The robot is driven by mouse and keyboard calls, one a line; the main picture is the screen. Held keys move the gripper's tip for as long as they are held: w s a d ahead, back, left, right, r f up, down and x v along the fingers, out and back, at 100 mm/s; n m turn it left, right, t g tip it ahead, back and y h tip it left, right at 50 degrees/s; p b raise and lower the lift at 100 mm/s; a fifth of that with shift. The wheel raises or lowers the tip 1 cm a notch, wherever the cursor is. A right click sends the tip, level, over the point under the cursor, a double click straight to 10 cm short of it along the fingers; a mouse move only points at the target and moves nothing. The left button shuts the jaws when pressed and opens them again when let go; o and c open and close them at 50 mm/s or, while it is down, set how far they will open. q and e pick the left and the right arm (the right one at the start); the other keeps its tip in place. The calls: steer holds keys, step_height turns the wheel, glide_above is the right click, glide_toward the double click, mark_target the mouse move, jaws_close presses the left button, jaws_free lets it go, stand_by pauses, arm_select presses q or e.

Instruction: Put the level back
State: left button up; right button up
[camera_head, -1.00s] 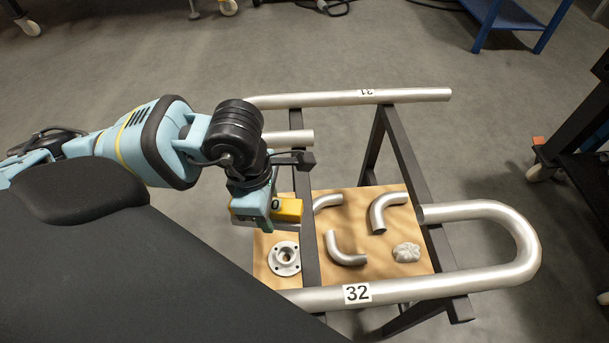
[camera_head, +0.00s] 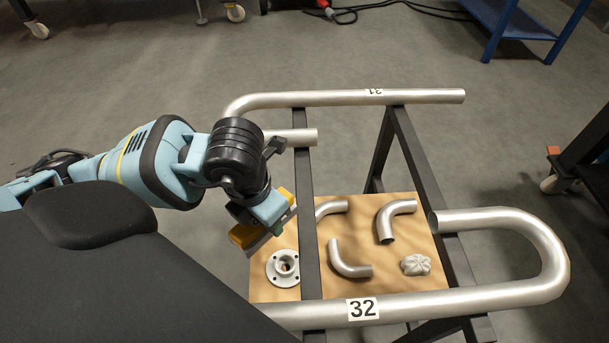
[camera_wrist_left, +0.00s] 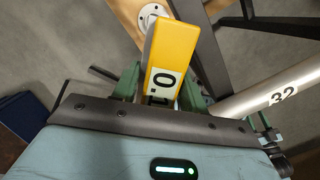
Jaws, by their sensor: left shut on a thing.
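The level is a yellow block (camera_head: 243,236) held in my left gripper (camera_head: 268,230). It also shows in the left wrist view (camera_wrist_left: 172,58), where its yellow face carries a white label with black characters. The green fingers of my left gripper (camera_wrist_left: 158,88) are shut on it from both sides. In the head view the level is tilted and hangs left of the dark frame bar, above the left part of the wooden board (camera_head: 410,283). Part of the level is hidden behind the gripper. My right gripper is not in view.
Pipe coil 32 (camera_head: 440,303) and pipe coil 31 (camera_head: 420,97) rest on dark trestle bars (camera_head: 308,230). On the board lie a flange (camera_head: 283,267), several pipe elbows (camera_head: 348,262) and a pale lumpy object (camera_head: 415,264). A blue table (camera_head: 510,20) stands at the back right.

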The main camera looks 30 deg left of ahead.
arm_select(q)
steer(key=b, duration=0.2)
glide_above(306, 183)
steer(key=shift+s+f, duration=0.1)
steer(key=shift+f, duration=0.65)
steer(key=shift+f+b, duration=0.4)
steer(key=shift+f, duration=1.35)
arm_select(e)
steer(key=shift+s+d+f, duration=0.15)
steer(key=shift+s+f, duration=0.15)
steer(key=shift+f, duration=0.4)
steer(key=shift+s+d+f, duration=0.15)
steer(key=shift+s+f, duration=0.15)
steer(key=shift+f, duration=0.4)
arm_select(q)
steer(key=shift+f, duration=0.1)
steer(key=o, duration=1.2)
steer(key=shift+c, duration=0.2)
step_height(306, 183, up, 12)
steer(key=s+p, duration=0.1)
steer(key=p, duration=0.1)
steer(key=shift+s+a+p, duration=0.15)
steer(key=shift+s+p, duration=0.15)
steer(key=shift+p, duration=0.05)
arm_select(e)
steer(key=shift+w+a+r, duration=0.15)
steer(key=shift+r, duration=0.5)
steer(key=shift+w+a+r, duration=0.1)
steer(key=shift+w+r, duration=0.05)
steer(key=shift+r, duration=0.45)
